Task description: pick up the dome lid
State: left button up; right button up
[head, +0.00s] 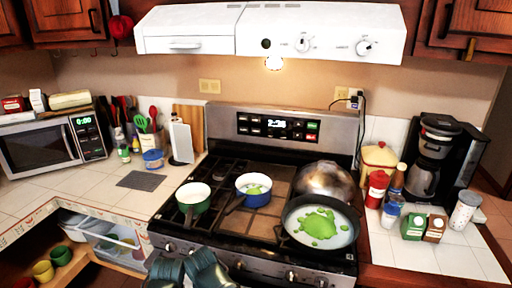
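The dome lid (325,181) is a rounded, shiny, brownish metal cover. It sits at the back right of the stove top, behind a wide frying pan (320,222) with green contents. The pan hides the lid's lower front edge, and I cannot see a knob on the lid. I see neither of my grippers clearly in the head view, and nothing is touching the lid.
A blue pot (256,197) and a green pot (194,198) stand left of the pan on the stove (230,225). Bottles and small boxes (413,227) crowd the right counter. Two dark green shapes (207,268) at the bottom edge are cut off and unclear.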

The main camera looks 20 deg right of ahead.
aim_at(322, 177)
jog(key=z, duration=1.25)
